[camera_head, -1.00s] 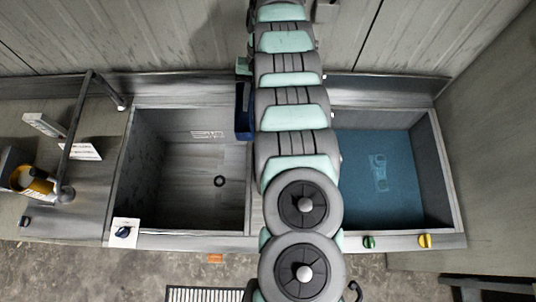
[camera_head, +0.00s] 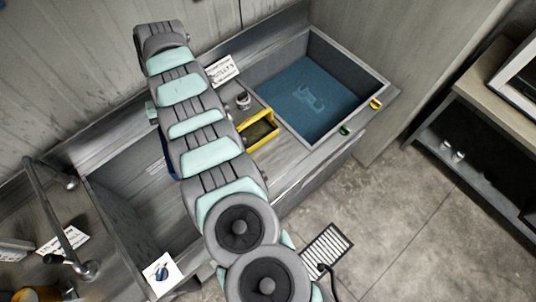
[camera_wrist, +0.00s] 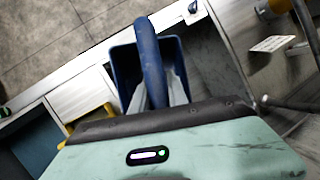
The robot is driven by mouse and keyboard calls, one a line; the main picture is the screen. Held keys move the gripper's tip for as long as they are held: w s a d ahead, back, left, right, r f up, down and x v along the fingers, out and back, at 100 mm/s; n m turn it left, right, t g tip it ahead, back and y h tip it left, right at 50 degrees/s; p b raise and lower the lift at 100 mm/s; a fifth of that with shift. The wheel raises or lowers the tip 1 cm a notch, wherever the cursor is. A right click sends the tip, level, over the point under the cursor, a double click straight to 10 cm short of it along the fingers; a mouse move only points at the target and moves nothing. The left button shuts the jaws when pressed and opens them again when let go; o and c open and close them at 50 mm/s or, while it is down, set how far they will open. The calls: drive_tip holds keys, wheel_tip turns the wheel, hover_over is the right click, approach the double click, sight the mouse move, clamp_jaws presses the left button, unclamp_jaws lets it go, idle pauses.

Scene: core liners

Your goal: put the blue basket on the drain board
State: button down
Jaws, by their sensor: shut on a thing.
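The blue basket (camera_wrist: 124,72) hangs in my gripper (camera_wrist: 160,96) in the wrist view. The grey fingers are shut around its raised blue handle. In the head view only a sliver of the blue basket (camera_head: 166,162) shows beside my arm, over the left basin; my gripper is hidden there. A flat metal deck (camera_head: 272,168) lies between the two basins, and another deck (camera_head: 30,215) lies at the far left. I cannot tell which is the drain board. The basket is apart from both decks as far as I can see.
A yellow basket (camera_head: 258,129) stands on the middle deck, by a small metal thing (camera_head: 243,101) and a white sign (camera_head: 222,71). The right basin (camera_head: 318,88) has a blue floor or water. A tap (camera_head: 62,225) rises at the left.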

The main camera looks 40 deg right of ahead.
drive_tip(key=shift+d+m, duration=0.4)
drive_tip(key=shift+d, duration=0.65)
drive_tip(key=shift+d, duration=0.5)
drive_tip(key=d, duration=0.1)
drive_tip(key=d+m, duration=0.1)
drive_tip(key=shift+s+d+f+t+y+b, duration=0.1)
drive_tip(key=shift+d+f+t+y+b, duration=0.2)
drive_tip(key=shift+d+f+b, duration=0.1)
drive_tip(key=s+d+f+m+t+b, duration=0.25)
drive_tip(key=s+d+m, duration=0.3)
drive_tip(key=d, duration=0.55)
drive_tip(key=s+d+f+m+t+b, duration=0.2)
drive_tip(key=s+d+m+t, duration=0.15)
drive_tip(key=d+m, duration=0.55)
wheel_tip(320, 180, down, 20)
drive_tip(key=d+n+b, duration=0.2)
drive_tip(key=b, duration=0.2)
drive_tip(key=shift+s+r+g+y, duration=0.2)
drive_tip(key=shift+g+y, duration=0.1)
drive_tip(key=shift+g, duration=0.1)
